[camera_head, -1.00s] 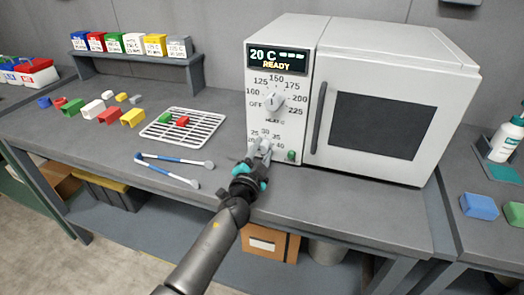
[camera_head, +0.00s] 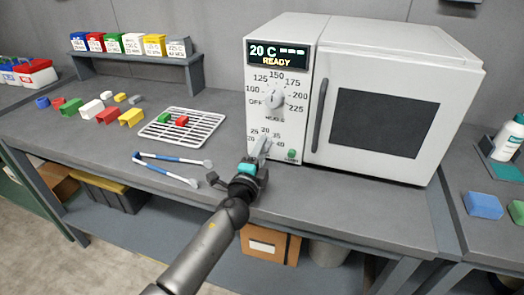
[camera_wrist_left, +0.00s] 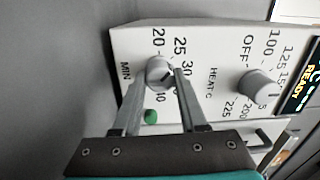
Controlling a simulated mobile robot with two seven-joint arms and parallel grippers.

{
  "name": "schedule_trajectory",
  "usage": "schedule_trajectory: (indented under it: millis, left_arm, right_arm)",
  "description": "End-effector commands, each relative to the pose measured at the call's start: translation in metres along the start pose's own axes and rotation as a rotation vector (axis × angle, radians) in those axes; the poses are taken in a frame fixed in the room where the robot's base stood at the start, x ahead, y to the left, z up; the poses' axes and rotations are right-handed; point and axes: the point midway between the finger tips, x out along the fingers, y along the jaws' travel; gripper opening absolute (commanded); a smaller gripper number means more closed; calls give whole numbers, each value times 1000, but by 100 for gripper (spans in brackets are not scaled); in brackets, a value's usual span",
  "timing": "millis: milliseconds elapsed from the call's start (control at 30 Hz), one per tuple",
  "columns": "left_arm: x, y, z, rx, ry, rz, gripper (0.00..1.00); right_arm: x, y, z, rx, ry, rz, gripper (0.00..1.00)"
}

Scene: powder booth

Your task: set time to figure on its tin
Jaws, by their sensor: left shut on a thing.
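The white oven (camera_head: 331,28) stands on the bench, and its display reads 20 C and READY. The time knob (camera_wrist_left: 158,72) is the lower dial, marked MIN with figures such as 20, 25 and 30. My left gripper (camera_head: 261,148) is shut on it, one finger on each side in the left wrist view (camera_wrist_left: 161,78). The gripper partly hides the dial, and I cannot tell the knob's exact setting. The heat knob (camera_head: 275,100) sits above it. Labelled tins in several colours, such as the yellow tin (camera_head: 154,46), stand on the shelf; their figures are too small to read surely.
A wire rack (camera_head: 205,130) with a green and a red piece lies left of the oven. Blue-handled tongs (camera_head: 170,175) lie in front. Several coloured pieces lie further left. A green button (camera_head: 292,154) is close right of the gripper. The oven door handle (camera_head: 319,115) stands out.

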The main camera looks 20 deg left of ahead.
Motion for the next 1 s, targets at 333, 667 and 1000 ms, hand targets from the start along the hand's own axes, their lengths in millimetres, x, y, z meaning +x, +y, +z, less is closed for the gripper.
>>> schedule_trajectory:
  millis: [333,667,1000]
  left_arm:
    - [0,0,0,63,1,-1,0]
    - [0,0,0,64,1,-1,0]
    - [0,0,0,63,2,-1,72]
  right_arm:
    - [1,0,0,0,0,0,0]
    - [1,0,0,0,0,-1,0]
    - [1,-1,0,0,0,-1,0]
